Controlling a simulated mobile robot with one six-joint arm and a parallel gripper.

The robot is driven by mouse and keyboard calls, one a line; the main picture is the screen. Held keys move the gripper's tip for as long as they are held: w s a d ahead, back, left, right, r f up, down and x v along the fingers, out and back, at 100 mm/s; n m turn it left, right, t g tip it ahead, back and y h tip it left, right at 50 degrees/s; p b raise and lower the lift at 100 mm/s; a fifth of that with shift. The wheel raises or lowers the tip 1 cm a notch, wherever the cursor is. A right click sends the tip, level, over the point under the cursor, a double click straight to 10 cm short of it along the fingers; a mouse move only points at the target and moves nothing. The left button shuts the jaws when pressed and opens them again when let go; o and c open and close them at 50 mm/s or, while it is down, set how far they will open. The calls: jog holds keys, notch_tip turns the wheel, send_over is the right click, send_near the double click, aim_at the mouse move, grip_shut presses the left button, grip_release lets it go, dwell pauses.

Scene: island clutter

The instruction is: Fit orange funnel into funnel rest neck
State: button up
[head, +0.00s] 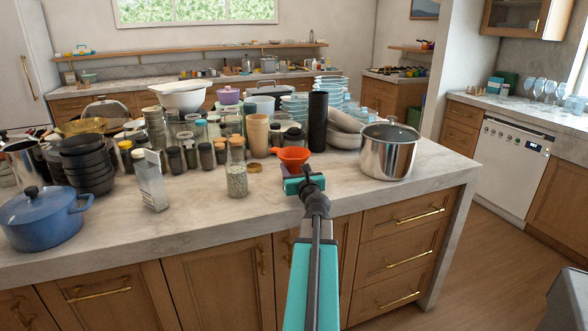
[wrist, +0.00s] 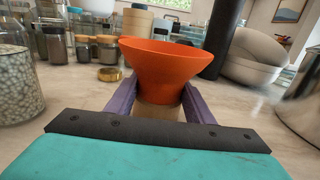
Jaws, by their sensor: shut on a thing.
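The orange funnel (head: 292,154) is upright, wide mouth up, near the front edge of the island. In the wrist view the funnel (wrist: 166,58) stands between the purple fingers of my gripper (wrist: 158,92), which is shut on it. My gripper (head: 301,180) reaches in from the front of the island. A pale tan piece (wrist: 158,117) shows under the funnel between the fingers; it may be the funnel rest, but I cannot tell. The funnel's spout is hidden, so I cannot tell whether it sits in a neck.
A steel pot (head: 388,152) stands to the right, and a black cylinder (head: 318,122) behind. A jar of pale beads (head: 236,172) and a brass lid (head: 254,168) are to the left. Many jars and bowls crowd behind. The front strip of counter (head: 205,208) is clear.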

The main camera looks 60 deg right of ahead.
jog(key=shift+f, duration=0.25)
jog(key=o, duration=1.2)
jog(key=shift+c, duration=0.2)
jog(key=shift+a, duration=0.15)
